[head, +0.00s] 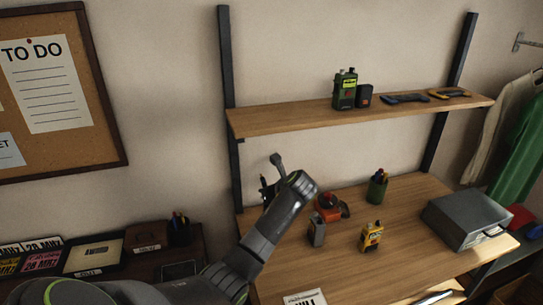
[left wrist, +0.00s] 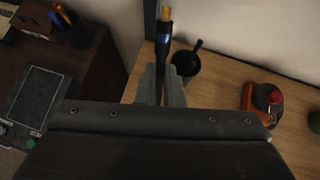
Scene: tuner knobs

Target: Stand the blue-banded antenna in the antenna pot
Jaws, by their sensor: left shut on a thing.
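The blue-banded antenna (left wrist: 163,52) is a dark rod with a blue band and an orange tip in the left wrist view. My left gripper (left wrist: 163,78) is shut on it, and the orange end points away beyond the fingers. The dark antenna pot (left wrist: 186,66) stands on the desk just right of the antenna in that view, with another black antenna (left wrist: 196,50) leaning in it. I cannot tell how high the held antenna is above the desk. In the head view my left wrist hides most of the gripper and the pot. My right gripper is in neither view.
On the desk (head: 345,265) are a red item (head: 327,201), a grey radio (head: 317,231), a yellow radio (head: 371,237), a green pen cup (head: 377,187) and a grey metal case (head: 468,217). A shelf (head: 290,122) hangs above. A dark side cabinet stands at left.

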